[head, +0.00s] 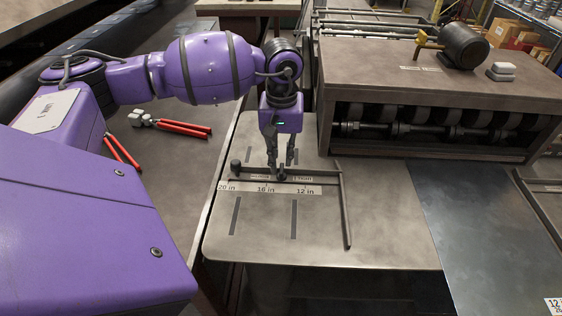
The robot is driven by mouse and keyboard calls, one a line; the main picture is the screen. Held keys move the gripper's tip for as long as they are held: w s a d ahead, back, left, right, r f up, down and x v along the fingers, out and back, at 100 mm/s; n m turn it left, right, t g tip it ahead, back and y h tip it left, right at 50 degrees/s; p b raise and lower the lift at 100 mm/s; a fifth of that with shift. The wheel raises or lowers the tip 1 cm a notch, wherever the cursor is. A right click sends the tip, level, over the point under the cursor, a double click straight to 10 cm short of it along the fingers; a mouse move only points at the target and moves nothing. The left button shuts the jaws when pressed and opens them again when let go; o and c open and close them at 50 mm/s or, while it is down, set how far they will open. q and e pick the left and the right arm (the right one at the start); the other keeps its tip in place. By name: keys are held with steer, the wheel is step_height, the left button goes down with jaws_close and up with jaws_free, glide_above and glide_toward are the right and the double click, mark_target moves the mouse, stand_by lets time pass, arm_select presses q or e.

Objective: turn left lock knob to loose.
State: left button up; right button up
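A dark lock knob (282,174) sits on the fence bar (325,173) of the gauge, between two small white labels whose words are too small to read surely. My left gripper (281,163) points down right above this knob. Its two fingers are apart, one to each side of the knob, and I see no clear contact. Another dark knob (235,166) stands at the left end of the bar. My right gripper is not in view.
A scale strip (262,189) marked 20, 16 and 12 in lies before the bar on the metal table (375,235). Red-handled tools (182,129) lie on the left bench. Dark sheet metal (480,225) lies right.

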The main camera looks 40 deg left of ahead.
mark_target(282, 168)
arm_select(q)
step_height(282, 168, down, 2)
steer(key=shift+w+f, duration=0.1)
steer(key=shift+f, duration=0.55)
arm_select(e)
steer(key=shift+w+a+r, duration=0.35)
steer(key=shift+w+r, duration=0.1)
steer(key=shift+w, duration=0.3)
arm_select(q)
steer(key=shift+c, duration=0.5)
jaws_close()
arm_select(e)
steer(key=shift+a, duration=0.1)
